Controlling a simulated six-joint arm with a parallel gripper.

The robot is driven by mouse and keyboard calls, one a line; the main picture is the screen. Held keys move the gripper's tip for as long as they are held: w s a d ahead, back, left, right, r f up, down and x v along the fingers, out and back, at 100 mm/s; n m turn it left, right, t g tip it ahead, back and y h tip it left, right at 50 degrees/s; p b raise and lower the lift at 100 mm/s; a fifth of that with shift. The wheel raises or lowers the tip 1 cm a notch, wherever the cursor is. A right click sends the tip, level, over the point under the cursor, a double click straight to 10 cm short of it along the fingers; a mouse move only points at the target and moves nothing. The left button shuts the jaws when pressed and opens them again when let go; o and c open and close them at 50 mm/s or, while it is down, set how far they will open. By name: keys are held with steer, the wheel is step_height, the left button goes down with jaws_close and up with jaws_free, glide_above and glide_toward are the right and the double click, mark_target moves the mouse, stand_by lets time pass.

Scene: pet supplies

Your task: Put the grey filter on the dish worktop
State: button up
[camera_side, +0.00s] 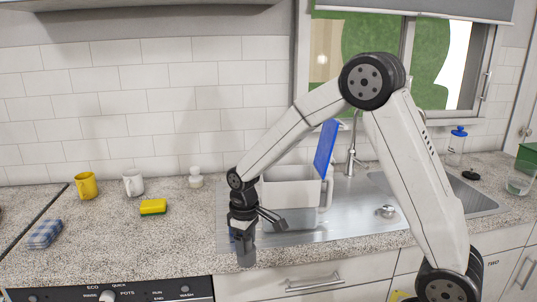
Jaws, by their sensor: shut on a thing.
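My gripper (243,228) points down near the front edge of the counter, at the left end of the sink. It is shut on the grey filter (245,249), a small grey piece that hangs below the jaws. The jaws hide its upper part. The filter shows in front of the counter's front edge; I cannot tell whether it touches anything. The dish worktop seems to be the speckled counter (160,240) left of the sink, above the dishwasher panel (130,291).
A yellow mug (87,186), white mug (133,183), yellow-green sponge (153,207), blue checked cloth (44,234) and small white jar (196,178) stand left. A pale container (290,190) with a blue panel (326,148) is at the sink (345,228). The left worktop's front is clear.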

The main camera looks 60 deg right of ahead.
steer(key=shift+s+a+f+m, duration=0.5)
steer(key=shift+s+f+m, duration=0.05)
steer(key=shift+s, duration=0.15)
steer(key=shift+s+a+f+m, duration=0.5)
steer(key=shift+s+m, duration=0.05)
steer(key=shift+s, duration=0.1)
steer(key=shift+r, duration=0.1)
step_height(320, 180, up, 21)
steer(key=n, duration=0.9)
glide_above(250, 256)
steer(key=w+d, duration=0.7)
steer(key=d, duration=0.6)
steer(key=d+f+n, duration=0.1)
steer(key=d+n, duration=0.7)
steer(key=d, duration=0.7)
steer(key=shift+w+f, duration=0.2)
steer(key=shift+f, duration=0.95)
steer(key=shift+w+f, duration=0.2)
steer(key=shift+f, duration=0.95)
steer(key=shift+a, duration=0.1)
steer(key=shift+f, duration=4.8)
steer(key=shift+f, duration=0.15)
